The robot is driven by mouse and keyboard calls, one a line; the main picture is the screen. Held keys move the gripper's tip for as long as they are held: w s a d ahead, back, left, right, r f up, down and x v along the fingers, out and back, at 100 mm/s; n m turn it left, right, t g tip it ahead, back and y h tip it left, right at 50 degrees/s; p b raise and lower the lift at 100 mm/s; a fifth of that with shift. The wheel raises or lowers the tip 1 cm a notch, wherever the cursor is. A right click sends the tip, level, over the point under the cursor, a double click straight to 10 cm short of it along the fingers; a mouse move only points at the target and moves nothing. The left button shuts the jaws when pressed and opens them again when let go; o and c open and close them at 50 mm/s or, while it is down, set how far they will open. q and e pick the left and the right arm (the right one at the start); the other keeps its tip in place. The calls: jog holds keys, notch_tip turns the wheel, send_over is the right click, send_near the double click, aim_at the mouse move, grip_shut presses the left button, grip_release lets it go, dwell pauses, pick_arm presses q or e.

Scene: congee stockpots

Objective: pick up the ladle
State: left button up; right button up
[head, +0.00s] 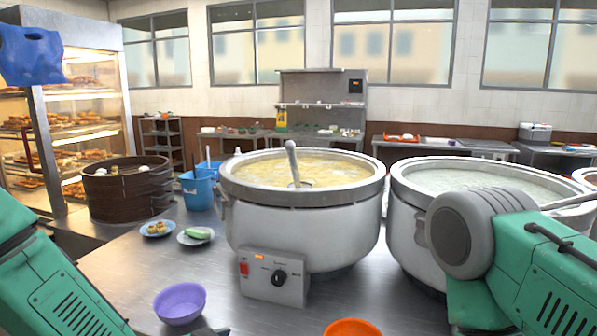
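A grey ladle (291,158) stands in the middle stockpot (300,232). Its handle leans up and slightly left out of the yellowish congee, and its bowl is hidden under the surface. In the right stockpot (408,215), a pale rod-like handle (570,201) lies across the right rim; the rest of it is hidden. My green left arm comes in at the lower left and my green right arm at the lower right, in front of the right pot. Neither gripper can be made out, and neither arm touches the ladle.
A purple bowl (180,302) and an orange bowl (352,328) sit at the counter's front. Two small plates of food (195,236) (157,229), a bamboo steamer (127,190) and blue containers (198,188) stand left of the middle pot. Bare steel counter (125,268) shows at front left.

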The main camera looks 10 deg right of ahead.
pick_arm(q)
jog(key=w+d+r+m+t+h+p, duration=0.1)
jog(key=w+d+r+t, duration=0.15)
jog(key=r, duration=0.65)
jog(key=w+d+r+m+t+h+p, duration=0.1)
jog(key=w+d+r, duration=0.15)
jog(key=r, duration=0.65)
jog(key=w+d+r+m+t+h+p, duration=0.1)
jog(key=w+d+r+p, duration=0.15)
jog(key=r, duration=0.65)
send_near(294, 174)
jog(key=x, duration=0.5)
jog(key=shift+m, duration=0.3)
jog(key=x, duration=0.1)
jog(key=p+x, duration=0.1)
jog(key=x, duration=0.2)
jog(key=shift+w+d+r, duration=0.1)
jog(key=shift+d+r, duration=0.05)
jog(key=shift+r, duration=0.25)
jog(key=shift+w+d, duration=0.25)
pick_arm(e)
notch_tip(294, 174, up, 7)
pick_arm(q)
grip_shut()
